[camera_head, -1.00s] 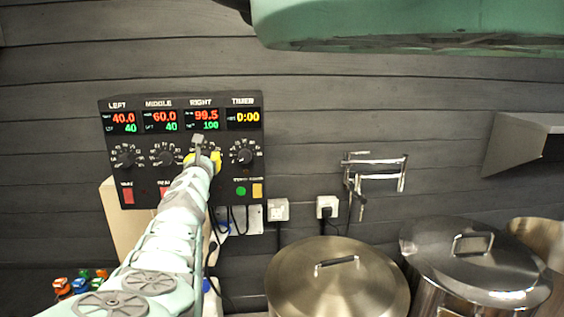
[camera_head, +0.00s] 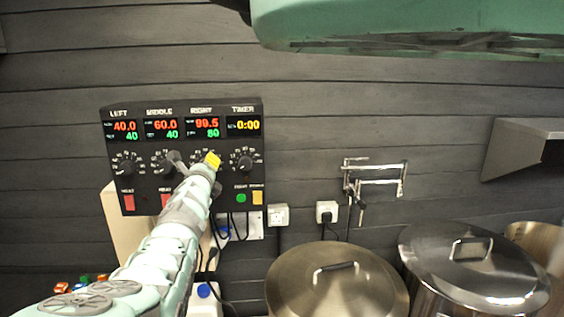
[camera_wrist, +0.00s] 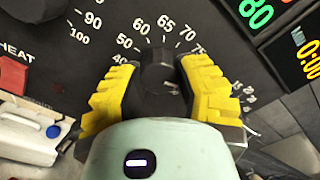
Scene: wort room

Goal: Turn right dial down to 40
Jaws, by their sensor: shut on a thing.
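The black control panel (camera_head: 183,190) hangs on the wall with columns marked LEFT, MIDDLE, RIGHT and TIMER. Its right display (camera_head: 203,127) reads 99.5 in red and 80 in green. My gripper (camera_wrist: 157,88) has its yellow fingers shut on the black right dial (camera_wrist: 158,72), one on each side. Numbers on the scale show around the dial in the wrist view. In the head view my gripper (camera_head: 196,161) and arm cover the right dial. The green 80 (camera_wrist: 256,12) also shows in the wrist view.
The left dial (camera_head: 124,167) and timer dial (camera_head: 243,164) flank the gripper, with the middle dial partly behind it. A green button (camera_head: 241,198) is below right. Lidded steel pots (camera_head: 335,285) stand lower right, clear of the arm.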

